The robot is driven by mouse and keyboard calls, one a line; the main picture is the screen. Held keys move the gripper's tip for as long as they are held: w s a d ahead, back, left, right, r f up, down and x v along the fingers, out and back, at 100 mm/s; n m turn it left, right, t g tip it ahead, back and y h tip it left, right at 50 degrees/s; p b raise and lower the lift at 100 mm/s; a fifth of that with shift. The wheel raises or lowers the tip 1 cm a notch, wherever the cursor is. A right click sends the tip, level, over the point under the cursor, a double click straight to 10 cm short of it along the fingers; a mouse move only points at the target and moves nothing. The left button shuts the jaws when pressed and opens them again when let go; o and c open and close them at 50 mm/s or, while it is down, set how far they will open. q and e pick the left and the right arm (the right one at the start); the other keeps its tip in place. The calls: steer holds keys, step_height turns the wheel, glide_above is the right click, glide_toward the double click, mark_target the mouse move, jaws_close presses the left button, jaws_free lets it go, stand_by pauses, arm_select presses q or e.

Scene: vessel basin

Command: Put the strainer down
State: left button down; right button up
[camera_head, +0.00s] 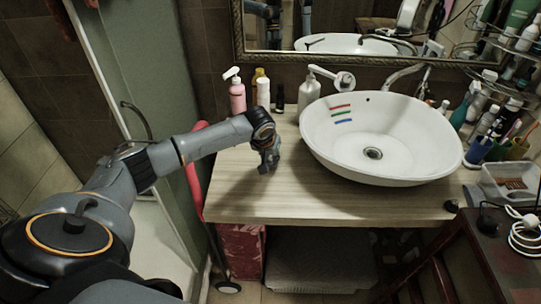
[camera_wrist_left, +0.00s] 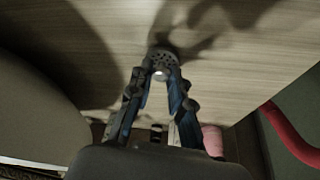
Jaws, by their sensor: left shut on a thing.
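My left gripper (camera_head: 268,166) points down over the wooden counter (camera_head: 240,200), left of the white basin. In the left wrist view the gripper (camera_wrist_left: 163,78) is shut on the strainer (camera_wrist_left: 162,57), a small round grey disc with holes, held between the fingertips. The strainer is close above or on the counter; I cannot tell whether it touches. In the head view I cannot make out the strainer at the fingertips. My right gripper is not in view.
The white basin (camera_head: 320,150) stands right of the gripper, with a dark drain (camera_head: 373,153) at its bottom. A pink bottle (camera_head: 237,95) and other bottles stand behind the gripper. The counter's front left is bare. A clear box (camera_head: 510,182) is at the right.

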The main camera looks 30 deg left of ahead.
arm_select(q)
steer(key=shift+f, duration=0.1)
steer(key=c, duration=1.2)
jaws_free()
steer(key=b+v, duration=0.1)
steer(key=v, duration=1.1)
